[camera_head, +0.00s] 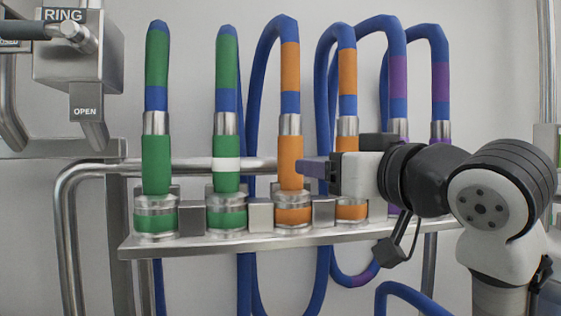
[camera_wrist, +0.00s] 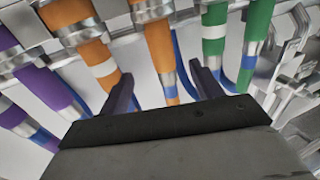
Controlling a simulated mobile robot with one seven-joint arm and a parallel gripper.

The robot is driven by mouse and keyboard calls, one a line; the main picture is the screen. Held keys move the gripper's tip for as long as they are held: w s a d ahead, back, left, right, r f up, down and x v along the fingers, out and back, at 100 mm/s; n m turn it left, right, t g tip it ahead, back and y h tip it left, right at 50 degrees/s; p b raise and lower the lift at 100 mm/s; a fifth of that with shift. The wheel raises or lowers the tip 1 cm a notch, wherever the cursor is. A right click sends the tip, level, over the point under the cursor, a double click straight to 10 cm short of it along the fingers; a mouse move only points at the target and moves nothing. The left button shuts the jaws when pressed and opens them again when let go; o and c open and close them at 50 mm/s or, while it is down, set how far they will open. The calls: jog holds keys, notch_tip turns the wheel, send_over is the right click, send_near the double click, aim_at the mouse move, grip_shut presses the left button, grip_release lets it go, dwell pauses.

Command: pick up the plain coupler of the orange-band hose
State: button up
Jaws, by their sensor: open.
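The plain orange coupler (camera_head: 289,160) stands upright in its socket on the rack, third from the left, with no white ring. Its hose (camera_head: 290,66) has an orange band and loops up over the top. In the wrist view the plain coupler (camera_wrist: 160,48) appears between my two fingertips. My gripper (camera_head: 303,168) is open and level, coming from the right; its tip overlaps the coupler's right edge in the head view. I cannot tell how far the fingers reach around it. The other orange coupler (camera_wrist: 98,57) has a white ring; in the head view my gripper hides most of it.
A plain green coupler (camera_head: 156,165) and a white-ringed green coupler (camera_head: 226,160) stand to the left. Purple-band hoses (camera_head: 398,76) stand to the right, partly behind my arm. The steel rack ledge (camera_head: 185,246) runs below. A steel box marked RING (camera_head: 75,60) is at upper left.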

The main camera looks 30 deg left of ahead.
aim_at(285, 161)
jog(key=p+x, duration=0.2)
jog(key=x, duration=0.6)
jog(key=shift+p+x, duration=1.55)
jog(key=shift+x, duration=1.1)
jog(key=shift+s+f, duration=0.1)
jog(key=c, duration=1.1)
jog(key=shift+c, duration=0.8)
notch_tip(285, 161, up, 20)
jog(key=shift+b, duration=0.45)
